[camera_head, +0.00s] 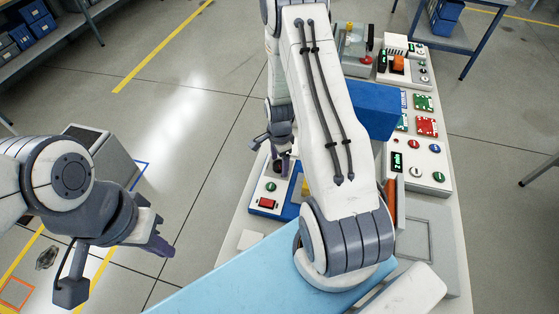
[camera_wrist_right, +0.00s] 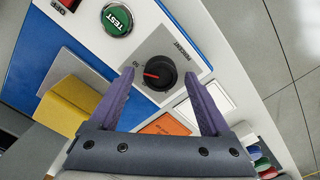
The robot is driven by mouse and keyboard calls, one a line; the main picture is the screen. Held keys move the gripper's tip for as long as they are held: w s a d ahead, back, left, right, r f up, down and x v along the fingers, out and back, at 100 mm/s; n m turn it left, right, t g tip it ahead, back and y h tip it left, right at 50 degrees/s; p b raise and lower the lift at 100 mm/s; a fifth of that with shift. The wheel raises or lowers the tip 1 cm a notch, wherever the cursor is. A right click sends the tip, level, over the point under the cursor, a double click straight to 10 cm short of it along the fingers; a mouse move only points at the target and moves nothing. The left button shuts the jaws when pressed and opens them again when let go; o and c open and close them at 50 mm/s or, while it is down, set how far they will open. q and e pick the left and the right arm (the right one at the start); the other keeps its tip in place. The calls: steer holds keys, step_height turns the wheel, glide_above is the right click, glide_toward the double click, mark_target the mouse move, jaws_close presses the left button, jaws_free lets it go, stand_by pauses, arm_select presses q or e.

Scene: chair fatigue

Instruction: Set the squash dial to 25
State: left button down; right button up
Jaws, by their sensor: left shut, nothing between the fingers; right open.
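The squash dial (camera_wrist_right: 154,73) is a round black knob with a red pointer on a grey plate marked "PERCENT" in the right wrist view. Its pointer aims left in that picture; the small scale numbers are too blurred to read surely. My right gripper (camera_wrist_right: 158,74) is open, with its purple fingertips on either side of the knob in the picture; contact cannot be told. In the head view my right gripper (camera_head: 284,160) is over the panel's left edge and largely covers the dial. My left gripper (camera_head: 163,247) is shut and empty, away from the bench over the floor.
A green TEST button (camera_wrist_right: 116,20) lies beside the dial, with a red button (camera_head: 267,203) nearby. A yellow block (camera_wrist_right: 70,105) and an orange label (camera_wrist_right: 165,126) are close to the fingers. My right arm hides the bench's middle.

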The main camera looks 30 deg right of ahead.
jaws_close()
steer(key=shift+n, duration=0.4)
steer(key=n+b, duration=0.1)
steer(key=n, duration=0.3)
steer(key=shift+w+n+b, duration=0.1)
steer(key=shift+n+b, duration=0.2)
steer(key=n+b, duration=0.1)
steer(key=n, duration=0.5)
steer(key=shift+w+n, duration=0.1)
steer(key=shift+n, duration=0.2)
steer(key=n+b, duration=0.1)
steer(key=n, duration=1)
steer(key=shift+a+r+n+b, duration=0.1)
steer(key=shift+n+b, duration=0.25)
steer(key=shift+n, duration=0.05)
steer(key=shift+w, duration=0.1)
